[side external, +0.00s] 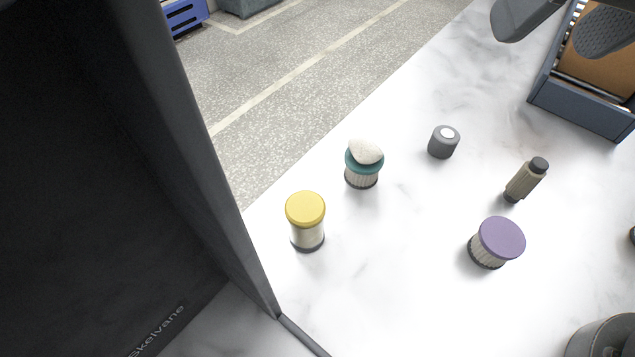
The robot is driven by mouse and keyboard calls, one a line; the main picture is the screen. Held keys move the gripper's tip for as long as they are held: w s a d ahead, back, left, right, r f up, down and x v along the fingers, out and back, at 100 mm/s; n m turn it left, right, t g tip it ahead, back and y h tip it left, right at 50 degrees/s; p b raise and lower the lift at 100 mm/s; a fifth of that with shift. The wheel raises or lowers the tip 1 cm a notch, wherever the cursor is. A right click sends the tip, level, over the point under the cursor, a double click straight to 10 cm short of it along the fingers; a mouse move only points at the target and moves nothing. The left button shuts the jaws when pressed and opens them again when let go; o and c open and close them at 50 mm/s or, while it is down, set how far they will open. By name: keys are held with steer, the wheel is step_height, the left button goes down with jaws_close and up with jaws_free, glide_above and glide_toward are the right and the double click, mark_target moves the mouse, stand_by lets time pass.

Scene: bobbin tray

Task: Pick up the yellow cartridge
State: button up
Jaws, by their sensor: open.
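The yellow cartridge (305,221) stands upright on the white marbled worktop, left of centre in the side view. It has a yellow cap, a pale body and a dark base. My gripper (560,27) shows only in part at the top right edge, as two dark grey fingers spread apart. It is open, with nothing seen held between the fingers. It is far up and to the right of the yellow cartridge in the picture, not touching it.
A teal-rimmed cartridge (363,166) with a whitish piece on top stands near the yellow one. A blue-grey crate (583,113) is upper right. A large black panel (110,150) fills the left.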

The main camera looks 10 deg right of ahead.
steer(key=a+f+n, duration=0.3)
steer(key=a+f, duration=0.5)
steer(key=a, duration=0.4)
steer(key=n, duration=0.1)
glide_toward(306, 208)
step_height(306, 208, down, 3)
steer(key=x, duration=0.4)
steer(key=shift+w+a+f, duration=0.1)
steer(key=shift+w+a, duration=0.25)
steer(key=shift+w, duration=0.05)
steer(key=x, duration=0.5)
steer(key=shift+w+f, duration=0.2)
steer(key=shift+w, duration=0.1)
steer(key=c, duration=1.1)
